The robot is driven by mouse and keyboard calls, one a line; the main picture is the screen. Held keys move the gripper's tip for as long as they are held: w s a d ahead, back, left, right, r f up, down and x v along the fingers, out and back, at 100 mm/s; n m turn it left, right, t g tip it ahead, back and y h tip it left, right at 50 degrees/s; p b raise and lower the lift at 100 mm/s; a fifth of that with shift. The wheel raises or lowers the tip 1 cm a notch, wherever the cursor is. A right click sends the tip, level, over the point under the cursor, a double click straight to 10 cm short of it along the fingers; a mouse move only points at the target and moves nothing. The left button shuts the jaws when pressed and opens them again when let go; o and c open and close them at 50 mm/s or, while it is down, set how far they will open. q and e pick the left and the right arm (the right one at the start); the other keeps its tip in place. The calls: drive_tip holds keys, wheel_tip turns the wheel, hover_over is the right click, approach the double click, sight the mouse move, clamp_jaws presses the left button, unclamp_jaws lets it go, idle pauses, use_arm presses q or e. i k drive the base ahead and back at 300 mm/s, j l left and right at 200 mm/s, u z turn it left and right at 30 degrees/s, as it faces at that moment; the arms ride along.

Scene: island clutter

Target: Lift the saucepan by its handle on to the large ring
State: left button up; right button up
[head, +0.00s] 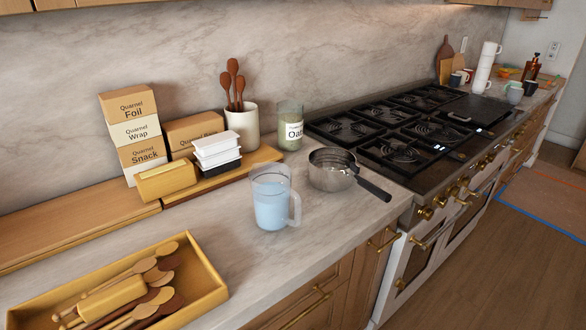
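The saucepan (328,178) is a small steel pan standing upright on the marble worktop, left of the hob. Its dark handle (373,188) points right and toward the front edge of the worktop. The hob (411,128) has several black grates with burner rings under them. The nearest front ring (402,152) lies to the upper right of the pan. I cannot tell from this view which ring is the large one. The visible grates carry no pan. Neither of my grippers shows in the head view.
A clear jug of pale blue liquid (272,200) stands close left of the saucepan. An oats jar (290,125) and a utensil crock (240,125) stand behind. A wooden tray of utensils (205,270) is at front left. The worktop in front of the saucepan is bare.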

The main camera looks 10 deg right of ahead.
sight(348, 179)
drive_tip(key=l+u, duration=0.65)
drive_tip(key=l, duration=0.2)
drive_tip(key=l+u, duration=0.2)
drive_tip(key=l, duration=0.75)
